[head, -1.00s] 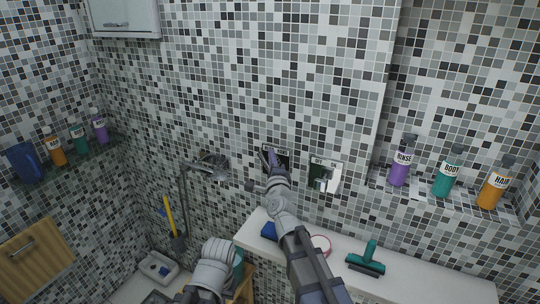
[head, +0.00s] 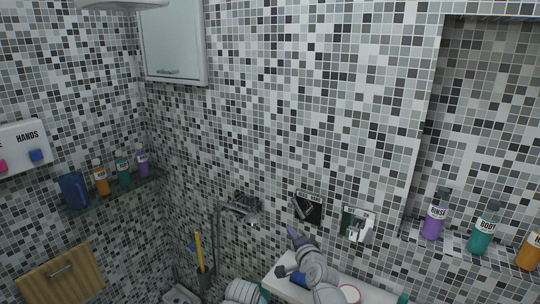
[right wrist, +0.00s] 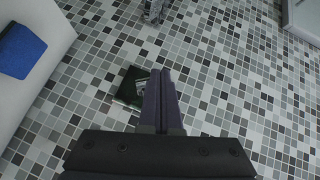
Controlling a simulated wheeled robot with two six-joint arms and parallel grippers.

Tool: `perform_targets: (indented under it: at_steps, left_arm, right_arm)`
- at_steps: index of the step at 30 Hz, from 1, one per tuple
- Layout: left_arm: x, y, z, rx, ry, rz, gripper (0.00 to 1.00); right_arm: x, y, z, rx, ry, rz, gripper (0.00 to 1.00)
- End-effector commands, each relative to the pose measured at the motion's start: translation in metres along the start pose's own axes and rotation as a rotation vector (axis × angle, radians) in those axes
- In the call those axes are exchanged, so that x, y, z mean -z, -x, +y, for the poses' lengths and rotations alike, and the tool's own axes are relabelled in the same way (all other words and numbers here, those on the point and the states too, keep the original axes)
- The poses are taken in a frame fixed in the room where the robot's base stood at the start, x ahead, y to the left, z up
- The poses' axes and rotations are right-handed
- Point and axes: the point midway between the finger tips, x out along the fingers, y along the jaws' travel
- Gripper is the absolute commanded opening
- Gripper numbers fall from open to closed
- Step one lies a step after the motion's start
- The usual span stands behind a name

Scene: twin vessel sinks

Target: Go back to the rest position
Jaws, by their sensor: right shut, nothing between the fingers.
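My right gripper (head: 291,231) shows in the head view below the black wall switch panel (head: 308,208), with its purple fingers shut and empty. In the right wrist view its fingers (right wrist: 160,95) lie together, partly in front of the black panel (right wrist: 130,88). The panel carries a grey lever. My left arm shows only as a grey link at the bottom of the head view, and its gripper is out of view.
A second switch panel (head: 357,224) sits right of the black one. A wall tap (head: 241,205) is to the left. Purple (head: 435,215) and teal (head: 484,229) bottles stand in the right niche. A white ledge (head: 375,293) lies below; a blue block (right wrist: 22,50) rests on it.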

Motion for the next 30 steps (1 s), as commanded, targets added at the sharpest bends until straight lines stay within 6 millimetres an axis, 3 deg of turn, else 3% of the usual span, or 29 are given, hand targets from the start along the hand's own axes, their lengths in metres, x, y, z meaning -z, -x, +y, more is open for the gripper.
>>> perform_targets:
  at_steps: [4,9,15,22,30]
  left_arm:
    - [0.0,0.0,0.0,0.0,0.0,0.0,0.0]
    - [0.0,0.0,0.0,0.0,0.0,0.0,0.0]
    - [0.0,0.0,0.0,0.0,0.0,0.0,0.0]
    - [0.0,0.0,0.0,0.0,0.0,0.0,0.0]
    - [0.0,0.0,0.0,0.0,0.0,0.0,0.0]
  right_arm:
    - [-0.031,0.014,0.065,-0.257,0.335,-0.228,0.0]
    - [-0.043,0.056,0.136,-0.531,0.642,-0.495,0.0]
    - [-0.037,0.11,0.185,-0.758,0.842,-0.742,0.0]
    - [-0.022,0.17,0.215,-0.966,0.962,-0.99,0.0]
    - [-0.089,0.182,0.201,-0.949,1.107,-1.116,0.0]
